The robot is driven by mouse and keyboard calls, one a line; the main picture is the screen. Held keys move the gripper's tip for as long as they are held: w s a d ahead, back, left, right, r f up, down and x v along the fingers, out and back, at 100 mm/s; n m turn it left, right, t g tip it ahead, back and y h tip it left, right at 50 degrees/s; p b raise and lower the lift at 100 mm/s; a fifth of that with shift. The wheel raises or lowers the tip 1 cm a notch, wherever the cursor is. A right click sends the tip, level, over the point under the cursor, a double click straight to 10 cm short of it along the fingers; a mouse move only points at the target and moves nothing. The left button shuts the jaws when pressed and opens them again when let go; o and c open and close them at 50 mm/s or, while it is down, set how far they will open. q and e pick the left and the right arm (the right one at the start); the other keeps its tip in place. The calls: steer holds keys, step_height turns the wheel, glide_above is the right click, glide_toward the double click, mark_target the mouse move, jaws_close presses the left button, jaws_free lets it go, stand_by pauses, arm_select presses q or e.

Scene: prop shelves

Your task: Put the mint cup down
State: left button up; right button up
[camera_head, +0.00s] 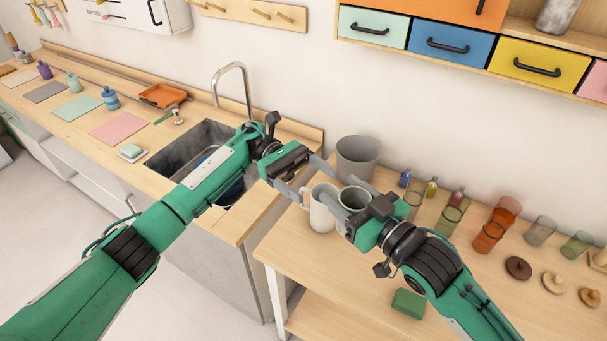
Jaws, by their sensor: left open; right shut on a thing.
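The mint cup (353,197) looks dull grey-green and stands upright, mouth up. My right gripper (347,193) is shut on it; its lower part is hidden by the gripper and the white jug. I cannot tell whether its base touches the table. My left gripper (304,178) is open and empty, just up and left of the cup, near the jug's top.
The white jug (321,210) is close beside the cup, on the wooden table (350,285). A grey bin (358,156) stands behind. Several glasses (489,237) and small bottles stand right. A green sponge (408,303) lies in front. The sink (180,155) is left.

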arm_select(q)
steer(key=x, duration=1)
steer(key=shift+s+d, duration=0.1)
steer(key=c, duration=1.1)
steer(key=shift+c, duration=0.3)
arm_select(e)
steer(key=o, duration=1.1)
steer(key=shift+o, duration=0.2)
